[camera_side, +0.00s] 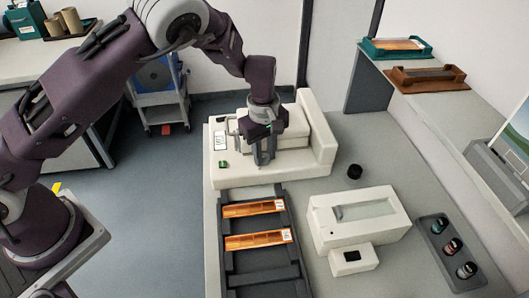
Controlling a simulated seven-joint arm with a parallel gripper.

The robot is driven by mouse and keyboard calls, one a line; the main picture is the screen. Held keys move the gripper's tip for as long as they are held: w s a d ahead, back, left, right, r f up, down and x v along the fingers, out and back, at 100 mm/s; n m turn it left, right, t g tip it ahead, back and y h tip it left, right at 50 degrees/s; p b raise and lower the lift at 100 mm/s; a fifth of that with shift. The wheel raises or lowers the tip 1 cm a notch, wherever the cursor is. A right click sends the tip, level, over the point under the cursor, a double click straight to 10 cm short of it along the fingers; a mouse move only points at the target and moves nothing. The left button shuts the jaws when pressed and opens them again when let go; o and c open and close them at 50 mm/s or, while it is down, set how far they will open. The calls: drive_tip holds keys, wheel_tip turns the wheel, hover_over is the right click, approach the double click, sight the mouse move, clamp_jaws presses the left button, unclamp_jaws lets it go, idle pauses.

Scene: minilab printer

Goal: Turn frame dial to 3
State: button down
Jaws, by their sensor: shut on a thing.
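The white printer (318,150) stands at the back of the bench, with a small pale display (221,140) and a green button-like part (223,163) on its left part. My gripper (264,160) points down over the printer's front, right of the display. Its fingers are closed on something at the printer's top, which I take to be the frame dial. The dial is hidden by the fingers, and its number cannot be read.
A dark rack (262,275) with orange film strips (255,208) lies in front of the printer. A white box device (360,215), a black round cap (354,171) and a grey tray (437,232) of small canisters are to the right.

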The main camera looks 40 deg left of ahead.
sight(264, 156)
drive_tip(key=shift+m, duration=3)
drive_tip(key=c, duration=1.4)
unclamp_jaws()
wheel_tip(264, 156, up, 7)
drive_tip(key=shift+r, duration=0.1)
